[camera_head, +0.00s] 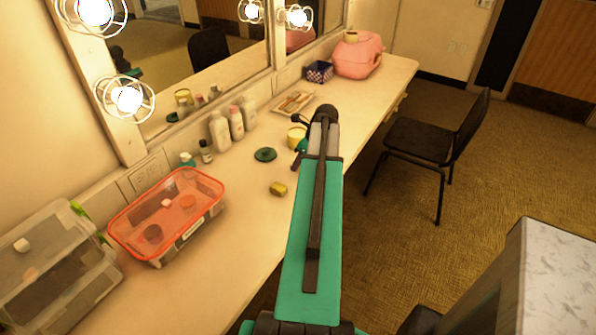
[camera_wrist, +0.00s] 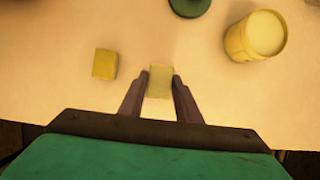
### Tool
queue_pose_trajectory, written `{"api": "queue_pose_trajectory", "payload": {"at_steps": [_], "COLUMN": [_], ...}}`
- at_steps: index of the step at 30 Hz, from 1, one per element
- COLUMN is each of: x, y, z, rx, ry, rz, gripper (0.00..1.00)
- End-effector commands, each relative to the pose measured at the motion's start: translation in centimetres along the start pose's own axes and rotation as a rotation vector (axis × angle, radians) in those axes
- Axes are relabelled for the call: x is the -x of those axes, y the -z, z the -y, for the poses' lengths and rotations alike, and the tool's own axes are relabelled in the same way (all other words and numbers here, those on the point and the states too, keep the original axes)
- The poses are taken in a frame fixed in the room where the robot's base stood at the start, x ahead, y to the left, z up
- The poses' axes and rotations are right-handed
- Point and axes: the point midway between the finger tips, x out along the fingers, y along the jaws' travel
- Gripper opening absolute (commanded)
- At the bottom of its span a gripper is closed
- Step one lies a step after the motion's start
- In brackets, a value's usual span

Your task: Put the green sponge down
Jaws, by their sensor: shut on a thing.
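The green sponge (camera_wrist: 160,82), a small pale yellow-green block, is between the two dark fingers of my gripper (camera_wrist: 160,85) in the wrist view. The fingers are shut on its sides. It is over the counter near the front edge; whether it touches the surface cannot be told. In the head view my arm hides the held sponge and fingertips. A yellow sponge (camera_wrist: 105,63) lies on the counter left of my gripper; it also shows in the head view (camera_head: 278,188).
The counter (camera_head: 235,215) holds a green round lid (camera_head: 265,154), a yellow tub (camera_wrist: 255,36) right of the fingers, white bottles (camera_head: 220,131) and an orange-lidded box (camera_head: 170,218). A black chair (camera_head: 425,140) stands beside the counter. Bare counter surrounds the held sponge.

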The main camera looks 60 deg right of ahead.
Motion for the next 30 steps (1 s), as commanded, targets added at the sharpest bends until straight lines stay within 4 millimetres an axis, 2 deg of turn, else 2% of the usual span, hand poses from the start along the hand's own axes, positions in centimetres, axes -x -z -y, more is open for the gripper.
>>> {"api": "queue_pose_trajectory", "payload": {"at_steps": [5,18,30], "x": [-0.3,-3.0,-3.3], "y": [0.2,1.4,1.5], "z": [0.0,0.1,0.1], "rx": [-0.001,-0.001,-0.001], "ry": [0.0,0.0,0.001], "rz": [0.0,0.0,0.0], "gripper": [0.06,0.06,0.06]}}
